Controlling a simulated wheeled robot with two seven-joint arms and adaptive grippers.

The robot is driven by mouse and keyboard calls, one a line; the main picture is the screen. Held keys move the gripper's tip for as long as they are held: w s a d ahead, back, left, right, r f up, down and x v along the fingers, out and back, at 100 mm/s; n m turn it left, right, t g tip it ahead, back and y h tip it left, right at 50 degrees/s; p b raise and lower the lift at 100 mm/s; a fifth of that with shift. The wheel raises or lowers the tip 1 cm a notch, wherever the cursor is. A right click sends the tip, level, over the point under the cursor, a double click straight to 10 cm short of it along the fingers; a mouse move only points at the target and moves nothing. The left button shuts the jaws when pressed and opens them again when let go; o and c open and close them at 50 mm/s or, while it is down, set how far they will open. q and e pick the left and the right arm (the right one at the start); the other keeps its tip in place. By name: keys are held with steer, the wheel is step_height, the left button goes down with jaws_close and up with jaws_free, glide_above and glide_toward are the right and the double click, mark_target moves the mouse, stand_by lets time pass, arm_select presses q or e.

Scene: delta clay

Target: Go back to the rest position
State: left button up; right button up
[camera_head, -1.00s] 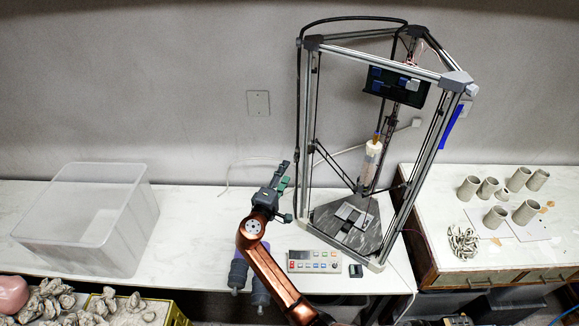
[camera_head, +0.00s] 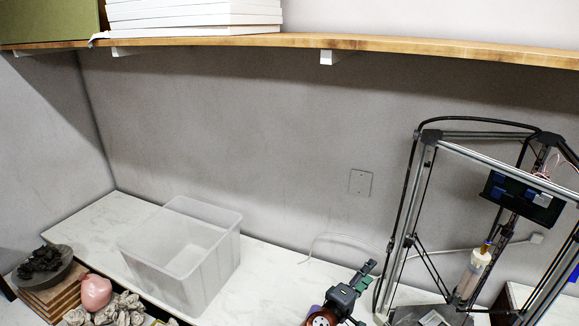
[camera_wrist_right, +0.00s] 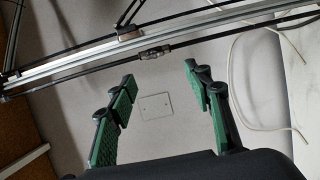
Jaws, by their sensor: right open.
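My right gripper (camera_head: 367,274) shows at the bottom of the head view, just left of the delta printer frame (camera_head: 408,215). In the right wrist view its two green-padded fingers (camera_wrist_right: 158,92) stand wide apart with nothing between them. Beyond them are the grey wall with a socket plate (camera_wrist_right: 155,106) and a metal rail of the frame (camera_wrist_right: 130,45). My left gripper is in neither view.
A clear empty plastic bin (camera_head: 213,268) stands on the white counter (camera_head: 90,222) to the left. A wooden shelf (camera_head: 420,46) runs above. A pink object (camera_head: 95,292), clay lumps (camera_head: 122,312) and a dark bowl (camera_head: 45,265) sit at lower left. A white cable (camera_head: 345,236) lies by the wall.

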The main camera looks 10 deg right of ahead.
steer(key=s+d+f+m+g+y, duration=0.25)
steer(key=s+d+f, duration=0.25)
steer(key=s+f, duration=0.4)
steer(key=s+d+f+m+g+y, duration=0.2)
steer(key=s+d+f+y, duration=0.15)
steer(key=s+f, duration=0.55)
steer(key=s+a+f+m+g+y, duration=0.1)
steer(key=s+a+f+y, duration=0.15)
steer(key=s, duration=0.45)
steer(key=s+a+f+m+g+y, duration=0.1)
steer(key=s+a+f+y, duration=0.1)
steer(key=s+f, duration=0.3)
steer(key=s+a+f+m+g+y, duration=0.1)
steer(key=s+a+f+y, duration=0.15)
steer(key=s, duration=0.55)
step_height(320, 180, down, 31)
steer(key=s+a+g+b, duration=0.1)
steer(key=s+b, duration=0.1)
steer(key=s+f+n+g+b, duration=0.1)
steer(key=s+f, duration=1.8)
steer(key=shift+s+a+f+y, duration=0.25)
steer(key=shift+s+f+y, duration=0.1)
steer(key=shift+f+y, duration=0.05)
steer(key=shift+g, duration=0.25)
